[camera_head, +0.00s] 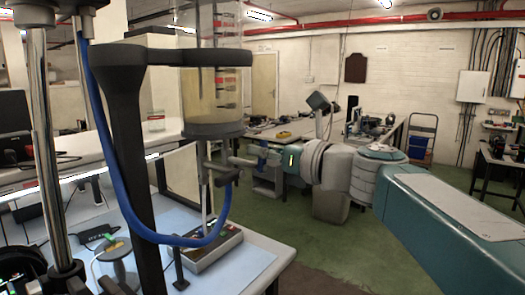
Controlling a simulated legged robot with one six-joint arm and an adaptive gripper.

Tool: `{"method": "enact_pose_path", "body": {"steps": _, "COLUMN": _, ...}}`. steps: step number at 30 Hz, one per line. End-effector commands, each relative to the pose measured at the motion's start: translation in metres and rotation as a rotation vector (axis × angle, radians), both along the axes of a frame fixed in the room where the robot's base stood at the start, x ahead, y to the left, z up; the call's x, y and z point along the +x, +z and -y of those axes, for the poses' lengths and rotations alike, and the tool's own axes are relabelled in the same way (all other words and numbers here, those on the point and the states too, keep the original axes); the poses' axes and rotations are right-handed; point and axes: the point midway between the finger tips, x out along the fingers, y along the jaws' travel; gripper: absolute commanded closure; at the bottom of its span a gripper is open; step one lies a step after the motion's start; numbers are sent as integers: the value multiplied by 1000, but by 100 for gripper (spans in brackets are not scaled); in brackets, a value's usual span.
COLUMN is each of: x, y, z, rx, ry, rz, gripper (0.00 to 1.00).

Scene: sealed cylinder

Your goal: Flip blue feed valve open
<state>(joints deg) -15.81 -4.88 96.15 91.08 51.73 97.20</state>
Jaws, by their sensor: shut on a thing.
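The sealed clear cylinder (214,100) holds yellowish liquid and sits in a dark bracket at the centre left. The blue feed valve (221,175) is under its dark base, where the blue hose (150,231) comes up from below. My gripper (236,161) reaches in from the right and is shut at the valve's fitting. The fingers and the small fittings overlap, so the handle's exact angle is hard to make out.
A black post (122,130) stands left of the cylinder. A grey box (206,248) lies below it on the pale blue bench top (245,268). Green floor (300,245) is clear below my arm.

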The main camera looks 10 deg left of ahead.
Motion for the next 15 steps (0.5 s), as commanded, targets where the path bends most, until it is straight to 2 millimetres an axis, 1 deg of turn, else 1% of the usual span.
{"method": "enact_pose_path", "body": {"steps": 6, "x": -4, "y": -1, "z": -2, "rx": -57, "ry": -1, "rz": 130, "gripper": 100}}
{"method": "enact_pose_path", "body": {"steps": 15, "x": -4, "y": -1, "z": -2, "rx": -69, "ry": 1, "rz": 156, "gripper": 100}}
